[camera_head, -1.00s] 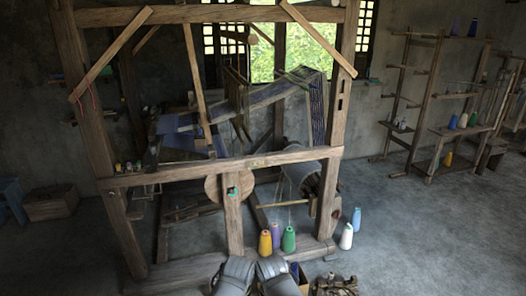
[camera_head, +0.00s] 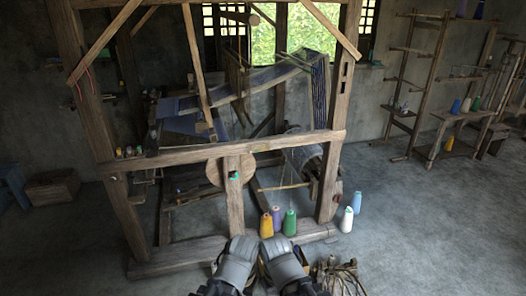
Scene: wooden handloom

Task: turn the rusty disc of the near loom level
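The near loom (camera_head: 330,142) is a large wooden frame standing ahead of me. A round brown disc (camera_head: 216,171) sits just under its front crossbeam, partly hidden behind a short upright post (camera_head: 235,205). A small green-and-dark item is on that post in front of the disc. I cannot tell the disc's tilt or whether it is rusty. Two grey links of my arms rise at the bottom centre, well below the disc. I cannot make out either gripper's fingers. Nothing of mine touches the loom's disc.
Yellow (camera_head: 266,224), purple, green (camera_head: 290,222), white (camera_head: 347,219) and blue (camera_head: 357,202) thread cones stand by the loom's right foot. A bundle of sticks (camera_head: 340,276) lies at the bottom, right of my arms. A wooden rack (camera_head: 440,120) stands right. Floor at right is open.

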